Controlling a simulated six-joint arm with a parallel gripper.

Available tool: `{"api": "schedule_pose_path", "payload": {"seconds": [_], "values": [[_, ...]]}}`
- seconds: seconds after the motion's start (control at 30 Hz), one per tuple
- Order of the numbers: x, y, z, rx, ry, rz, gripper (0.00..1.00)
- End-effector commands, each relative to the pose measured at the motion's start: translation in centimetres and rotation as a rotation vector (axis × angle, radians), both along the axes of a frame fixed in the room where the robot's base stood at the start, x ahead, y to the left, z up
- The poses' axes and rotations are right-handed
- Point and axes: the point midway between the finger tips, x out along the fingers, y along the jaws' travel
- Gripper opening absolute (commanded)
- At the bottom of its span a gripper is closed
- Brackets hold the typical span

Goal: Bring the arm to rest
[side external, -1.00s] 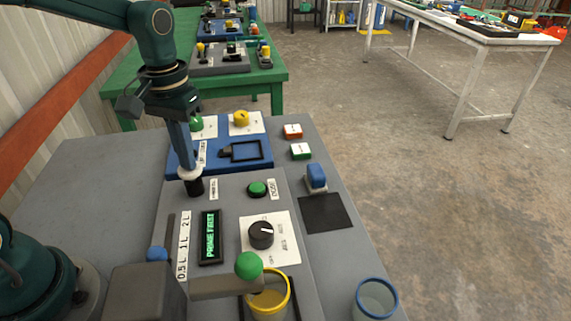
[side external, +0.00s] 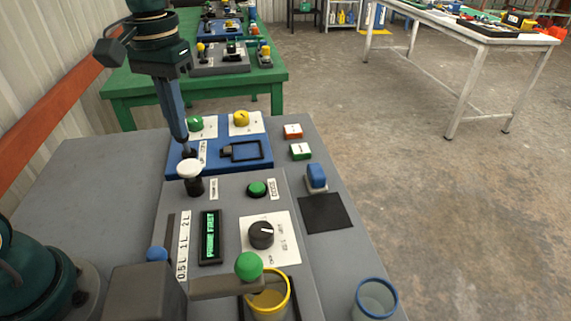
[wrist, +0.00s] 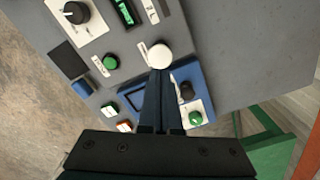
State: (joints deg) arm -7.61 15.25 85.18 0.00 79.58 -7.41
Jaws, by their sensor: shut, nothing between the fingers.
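My gripper (side external: 187,152) is shut and empty. In the side external view it points down above the blue panel, just behind a white-topped plunger knob (side external: 189,169) on a black stem. In the wrist view the closed fingers (wrist: 161,75) reach toward the white knob (wrist: 160,55). In the side external view the fingertips look apart from the knob; the exact gap is hard to tell.
The grey panel has a lit display (side external: 210,237), a green button (side external: 257,189), a black dial (side external: 261,235) and a green-ended lever (side external: 249,265). A yellow-rimmed cup (side external: 267,296) and a blue-rimmed cup (side external: 375,299) stand in front. A green table (side external: 130,93) is behind.

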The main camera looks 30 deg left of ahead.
Motion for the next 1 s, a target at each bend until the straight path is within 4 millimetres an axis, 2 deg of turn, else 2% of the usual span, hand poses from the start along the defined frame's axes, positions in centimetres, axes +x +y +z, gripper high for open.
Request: {"api": "schedule_pose_path", "payload": {"seconds": [0.5,0.67,0.83,1.0], "values": [[0.0,0.0,0.0,0.000,0.000,-0.001,0.00],[-0.2,-0.4,1.5,0.006,-0.051,-0.014,0.00],[-2.9,-1.5,3.8,0.017,-0.144,-0.048,0.00],[-6.3,-2.5,4.6,0.027,-0.256,-0.101,0.00]]}}
